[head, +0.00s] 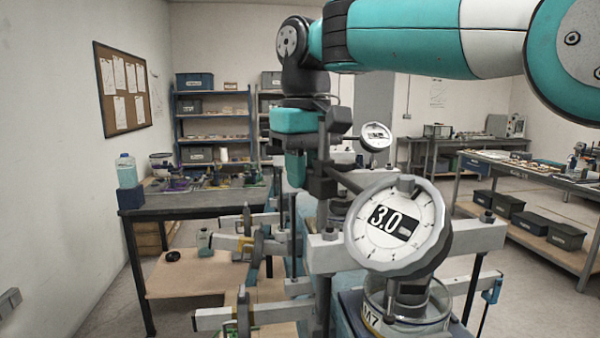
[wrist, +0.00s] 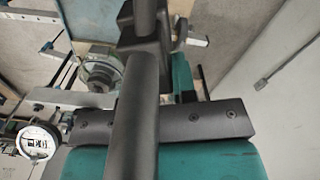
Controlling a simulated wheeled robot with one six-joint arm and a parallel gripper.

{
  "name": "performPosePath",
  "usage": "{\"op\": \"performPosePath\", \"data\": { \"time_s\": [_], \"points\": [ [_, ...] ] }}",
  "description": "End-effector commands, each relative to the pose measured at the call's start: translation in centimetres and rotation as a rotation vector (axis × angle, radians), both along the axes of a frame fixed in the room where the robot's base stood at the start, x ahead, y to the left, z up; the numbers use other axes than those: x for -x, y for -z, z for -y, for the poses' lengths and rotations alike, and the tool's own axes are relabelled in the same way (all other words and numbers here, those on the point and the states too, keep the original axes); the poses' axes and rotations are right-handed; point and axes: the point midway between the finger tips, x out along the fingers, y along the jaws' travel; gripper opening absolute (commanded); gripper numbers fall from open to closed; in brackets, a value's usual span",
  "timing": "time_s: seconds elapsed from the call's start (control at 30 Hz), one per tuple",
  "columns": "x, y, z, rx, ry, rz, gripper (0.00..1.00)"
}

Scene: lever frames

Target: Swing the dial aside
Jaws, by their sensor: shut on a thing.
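The large round dial (head: 398,225), white-faced and reading 3.0, faces me in the head view above a glass jar (head: 408,308) marked M7. A dark arm (head: 347,181) runs from behind the dial back to my gripper (head: 322,183). My gripper is shut, apparently on this dark arm; the dial's body hides part of the arm, and the exact contact is hard to see. In the wrist view a dark round bar (wrist: 132,125) crosses close in front of the camera. A round dial (wrist: 38,140) shows at the left edge there.
A smaller dial (head: 375,136) stands farther back. Light grey clamp bars (head: 335,250) and dark posts crowd the space around my gripper. A workbench (head: 190,203) with tools stands at the left, and another bench (head: 530,171) at the right. Floor shows between them.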

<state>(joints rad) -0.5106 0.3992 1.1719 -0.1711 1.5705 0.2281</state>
Motion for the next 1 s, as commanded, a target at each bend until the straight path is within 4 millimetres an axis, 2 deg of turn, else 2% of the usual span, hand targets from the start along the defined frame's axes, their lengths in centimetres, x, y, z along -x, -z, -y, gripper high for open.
{"op": "performPosePath", "data": {
  "time_s": [0.4,1.0],
  "points": [
    [-0.4,0.0,1.3,0.000,0.291,0.000,0.00],
    [-0.5,0.0,1.7,0.000,0.393,0.000,0.00]
  ]
}}
